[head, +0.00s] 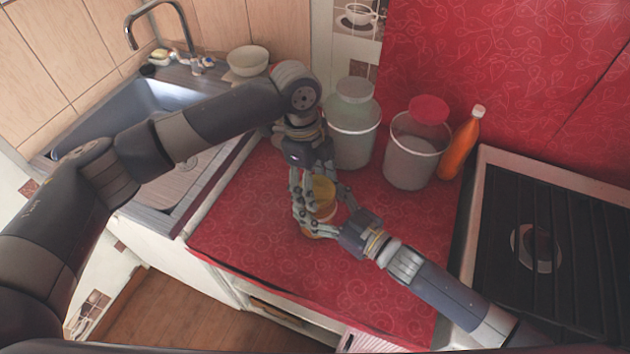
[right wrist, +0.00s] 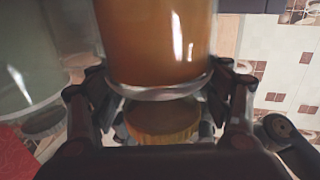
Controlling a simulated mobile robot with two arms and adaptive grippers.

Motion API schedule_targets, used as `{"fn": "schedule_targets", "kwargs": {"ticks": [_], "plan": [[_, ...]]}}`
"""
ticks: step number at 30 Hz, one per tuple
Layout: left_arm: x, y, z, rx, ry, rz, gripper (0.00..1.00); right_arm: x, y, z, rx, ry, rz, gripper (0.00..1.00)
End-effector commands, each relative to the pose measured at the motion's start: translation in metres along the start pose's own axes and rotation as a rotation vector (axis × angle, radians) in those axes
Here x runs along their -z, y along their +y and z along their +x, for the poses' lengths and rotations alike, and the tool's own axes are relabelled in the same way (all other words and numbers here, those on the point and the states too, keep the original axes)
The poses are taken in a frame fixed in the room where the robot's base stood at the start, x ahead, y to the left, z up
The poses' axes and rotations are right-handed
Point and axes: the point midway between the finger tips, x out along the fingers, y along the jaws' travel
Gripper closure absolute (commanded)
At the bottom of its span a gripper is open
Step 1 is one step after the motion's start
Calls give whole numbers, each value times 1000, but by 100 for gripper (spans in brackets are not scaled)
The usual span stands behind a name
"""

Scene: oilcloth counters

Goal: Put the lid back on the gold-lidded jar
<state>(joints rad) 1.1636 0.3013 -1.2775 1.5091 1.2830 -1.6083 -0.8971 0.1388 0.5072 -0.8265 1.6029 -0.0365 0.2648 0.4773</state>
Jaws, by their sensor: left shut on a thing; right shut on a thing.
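My left gripper (head: 318,188) comes down from above and is shut on the gold lid (head: 323,189). The jar (head: 319,229) is just below it, partly hidden behind fingers. My right gripper (head: 322,222) reaches in from the right and is shut on the jar. In the right wrist view the jar (right wrist: 160,45) is glass with amber contents, between my right fingers (right wrist: 165,95). The gold lid (right wrist: 165,118) shows near the jar's clear glass end. I cannot tell whether lid and jar touch.
A green-lidded canister (head: 352,135), a red-lidded canister (head: 412,155) and an orange bottle (head: 462,145) stand behind. A stove (head: 535,250) is at the right, a sink (head: 150,110) with a bowl (head: 247,60) at the left. The red counter (head: 240,235) is clear in front.

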Motion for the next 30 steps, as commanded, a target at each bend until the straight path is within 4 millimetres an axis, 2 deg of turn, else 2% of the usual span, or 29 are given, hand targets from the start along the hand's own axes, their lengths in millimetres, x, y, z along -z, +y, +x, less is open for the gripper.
{"fn": "schedule_targets", "kwargs": {"ticks": [30], "plan": [[4,-4,0,-255,3,1733,45,-1,0,0,-1,-2,0,95]]}}
